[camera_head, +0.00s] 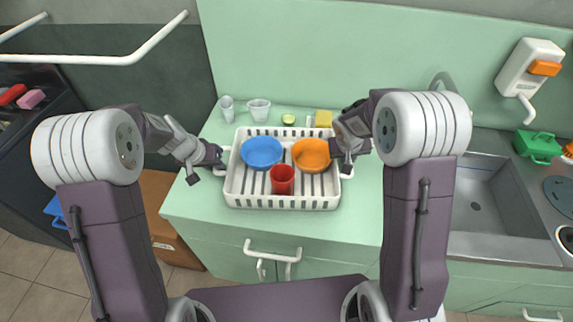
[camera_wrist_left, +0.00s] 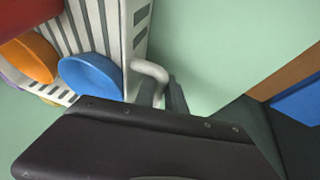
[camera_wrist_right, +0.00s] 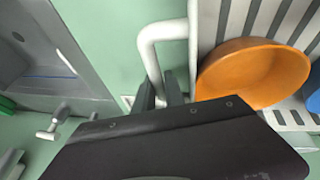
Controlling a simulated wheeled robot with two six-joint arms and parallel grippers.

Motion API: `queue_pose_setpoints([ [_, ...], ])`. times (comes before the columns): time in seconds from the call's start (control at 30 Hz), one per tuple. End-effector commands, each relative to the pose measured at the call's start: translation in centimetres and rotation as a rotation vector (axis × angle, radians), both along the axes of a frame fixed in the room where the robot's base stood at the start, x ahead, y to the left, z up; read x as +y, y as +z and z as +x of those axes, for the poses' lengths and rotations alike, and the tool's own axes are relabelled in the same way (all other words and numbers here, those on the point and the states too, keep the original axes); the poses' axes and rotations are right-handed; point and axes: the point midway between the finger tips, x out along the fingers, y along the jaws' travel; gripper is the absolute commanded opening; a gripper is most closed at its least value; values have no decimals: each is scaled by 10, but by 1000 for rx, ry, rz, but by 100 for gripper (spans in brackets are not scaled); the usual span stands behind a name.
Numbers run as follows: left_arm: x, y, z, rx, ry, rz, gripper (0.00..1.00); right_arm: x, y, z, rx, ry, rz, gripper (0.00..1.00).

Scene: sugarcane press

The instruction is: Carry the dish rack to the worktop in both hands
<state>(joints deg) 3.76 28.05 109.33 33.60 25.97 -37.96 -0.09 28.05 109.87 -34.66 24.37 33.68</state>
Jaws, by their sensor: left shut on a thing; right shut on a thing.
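The white dish rack (camera_head: 285,203) is over the light green worktop (camera_head: 330,226) in the head view; I cannot tell whether it touches it. It holds a blue bowl (camera_head: 262,152), an orange bowl (camera_head: 311,155) and a red cup (camera_head: 282,179). My left gripper (camera_head: 219,163) is shut on the rack's left handle, which shows in the left wrist view (camera_wrist_left: 150,72). My right gripper (camera_head: 347,165) is shut on the right handle, which shows in the right wrist view (camera_wrist_right: 150,45). The rack looks level.
Two clear cups (camera_head: 259,110), a small green item (camera_head: 288,119) and a yellow block (camera_head: 323,118) stand behind the rack. A sink (camera_head: 480,205) lies to the right. A drawer handle (camera_head: 272,253) juts from the worktop's front. Some worktop is bare left and right of the rack.

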Motion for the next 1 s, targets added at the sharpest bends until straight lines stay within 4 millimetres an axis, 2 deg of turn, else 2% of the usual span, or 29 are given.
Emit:
queue_pose_setpoints([
  [0.03, 1, -6, 0, -2, -1, 2, 18, -1, -6, 0, 0, -2, -1, 17],
  [0.1, 1, -2, 0, -1, -1, 3, 37, -1, -2, 0, 0, -1, -1, 36],
  [0.43, 2, 4, -2, -2, 0, 1, 37, 0, -2, 0, 0, 0, 0, 36],
  [0.8, 16, 61, -24, -4, 0, 1, 37, 0, -2, 0, 0, 0, 0, 36],
  [1.0, 18, 71, -29, -2, -1, 2, 37, 0, -2, 0, 0, 0, 0, 36],
])
